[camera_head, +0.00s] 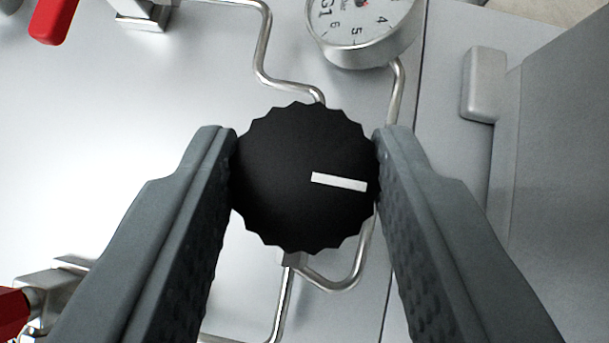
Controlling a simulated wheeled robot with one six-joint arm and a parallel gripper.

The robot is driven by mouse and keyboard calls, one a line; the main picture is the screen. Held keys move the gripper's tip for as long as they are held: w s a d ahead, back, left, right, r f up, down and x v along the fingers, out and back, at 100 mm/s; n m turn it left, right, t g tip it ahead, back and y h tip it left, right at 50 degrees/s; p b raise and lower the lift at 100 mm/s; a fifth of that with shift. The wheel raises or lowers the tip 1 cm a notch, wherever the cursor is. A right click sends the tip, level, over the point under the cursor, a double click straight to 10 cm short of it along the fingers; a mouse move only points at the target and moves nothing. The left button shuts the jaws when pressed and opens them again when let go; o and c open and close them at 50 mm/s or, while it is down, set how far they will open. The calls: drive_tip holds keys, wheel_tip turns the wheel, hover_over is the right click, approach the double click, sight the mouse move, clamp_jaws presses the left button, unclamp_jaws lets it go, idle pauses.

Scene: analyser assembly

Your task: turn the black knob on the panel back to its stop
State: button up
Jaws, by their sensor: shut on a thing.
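The black knob (285,205) is in the middle of the camera_head view, round with a scalloped edge. Its white pointer line (339,182) runs from near the centre to the right, tilted slightly downward. My gripper (305,165) is shut on the knob, with one grey finger on its left edge and the other on its right edge. The knob hides its own mount and the panel (140,120) right behind it.
A round gauge (375,40) sits above and right of the knob. Bent metal tubes (264,50) run above and below it. Red handles show at the upper left (52,20) and lower left (12,312). A grey block (484,85) and a grey housing (560,150) stand at the right.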

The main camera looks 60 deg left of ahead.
sight(311, 214)
idle(0.3)
drive_tip(key=o, duration=1)
drive_tip(key=shift+r, duration=0.1)
wheel_tip(311, 214, up, 10)
drive_tip(key=shift+f, duration=0.1)
